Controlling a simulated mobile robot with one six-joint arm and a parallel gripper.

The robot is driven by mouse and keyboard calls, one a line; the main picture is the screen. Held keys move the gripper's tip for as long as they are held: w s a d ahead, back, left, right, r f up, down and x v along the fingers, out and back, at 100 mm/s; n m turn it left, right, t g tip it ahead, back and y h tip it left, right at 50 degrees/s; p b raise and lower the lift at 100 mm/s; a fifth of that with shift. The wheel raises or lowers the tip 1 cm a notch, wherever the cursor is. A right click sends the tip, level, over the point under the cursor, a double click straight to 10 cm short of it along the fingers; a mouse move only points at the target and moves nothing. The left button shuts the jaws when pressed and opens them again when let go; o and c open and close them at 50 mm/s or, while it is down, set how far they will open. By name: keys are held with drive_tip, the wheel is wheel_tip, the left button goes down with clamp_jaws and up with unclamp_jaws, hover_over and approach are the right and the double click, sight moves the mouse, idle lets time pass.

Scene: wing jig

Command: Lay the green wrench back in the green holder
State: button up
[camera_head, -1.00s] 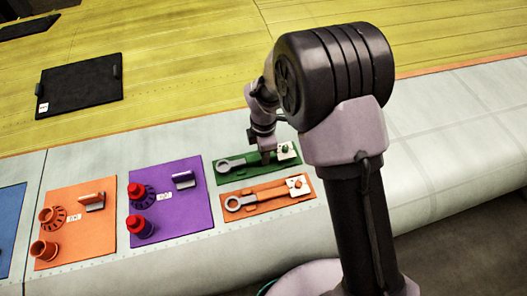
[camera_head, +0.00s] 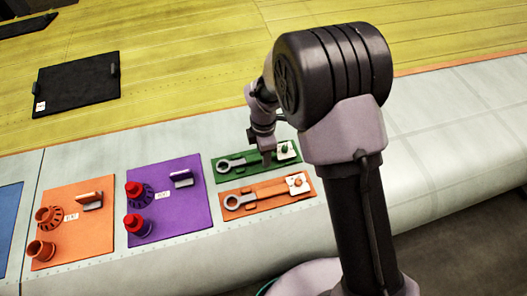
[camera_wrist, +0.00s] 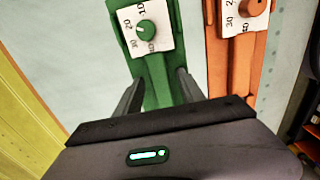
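The green holder (camera_head: 222,178) lies on the pale wing surface, with a white dial plate (camera_wrist: 152,33) and green knob at one end. The green wrench (camera_head: 231,165) lies along it, its grey ring end at the left in the head view. My gripper (camera_head: 267,162) points down over the holder near the dial plate. In the wrist view my gripper (camera_wrist: 160,80) has its two fingers apart, one on each side of the green handle strip. Whether the fingers touch it is hard to tell. My gripper body hides the ring end there.
An orange holder (camera_head: 304,192) with its own wrench (camera_head: 238,201) lies parallel, close to the green one. A purple board (camera_head: 190,222) and an orange board (camera_head: 95,240) with red and orange parts stand to the left. A black panel (camera_head: 78,85) lies farther back.

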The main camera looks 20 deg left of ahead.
wheel_tip(320, 180, up, 17)
drive_tip(key=p, duration=0.1)
drive_tip(key=shift+r+p, duration=0.2)
drive_tip(key=shift+p, duration=0.2)
